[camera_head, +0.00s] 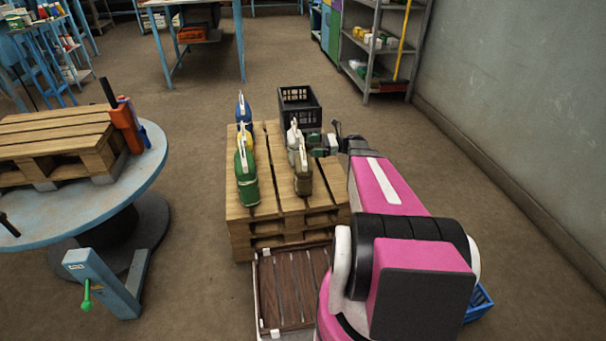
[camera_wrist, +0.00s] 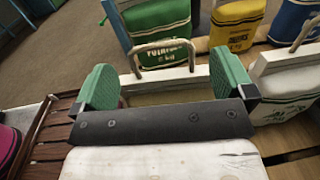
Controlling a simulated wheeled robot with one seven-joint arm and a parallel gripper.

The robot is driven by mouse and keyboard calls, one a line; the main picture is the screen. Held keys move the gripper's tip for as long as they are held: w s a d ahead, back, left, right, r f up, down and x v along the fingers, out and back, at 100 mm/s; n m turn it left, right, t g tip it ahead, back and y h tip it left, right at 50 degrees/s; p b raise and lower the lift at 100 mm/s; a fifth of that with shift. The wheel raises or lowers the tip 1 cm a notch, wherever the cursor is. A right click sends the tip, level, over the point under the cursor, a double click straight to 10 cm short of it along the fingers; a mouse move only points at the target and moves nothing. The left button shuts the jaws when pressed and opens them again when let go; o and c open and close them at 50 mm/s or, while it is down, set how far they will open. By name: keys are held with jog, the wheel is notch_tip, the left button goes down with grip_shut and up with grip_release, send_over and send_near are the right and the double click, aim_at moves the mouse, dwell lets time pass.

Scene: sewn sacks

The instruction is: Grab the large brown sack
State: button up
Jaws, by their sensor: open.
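The brown sack (camera_head: 303,181) stands upright at the front of the right row on the pallet, with a pale top band and handle. My gripper (camera_head: 322,142) is just right of the sacks in the head view. In the wrist view my gripper (camera_wrist: 165,82) is open, its green fingers spread wide. A pale band with a loop handle (camera_wrist: 166,46) and a tan strip (camera_wrist: 165,97) show between and beyond the fingers; this appears to be the brown sack's top. Most of its body is hidden there, and I cannot tell whether the fingers touch it.
A white sack (camera_head: 293,140) stands close behind the brown one. Green (camera_head: 246,178), yellow (camera_head: 244,143) and blue (camera_head: 243,108) sacks form the left row. A black crate (camera_head: 299,105) is behind. A slatted brown platform (camera_head: 287,288) lies in front of the pallet (camera_head: 242,212).

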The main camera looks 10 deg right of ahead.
send_over(299, 160)
jog(key=shift+s+f, duration=0.1)
jog(key=shift+f, duration=0.25)
jog(key=c, duration=1.5)
jog(key=shift+c, duration=0.9)
jog(key=shift+r, duration=0.15)
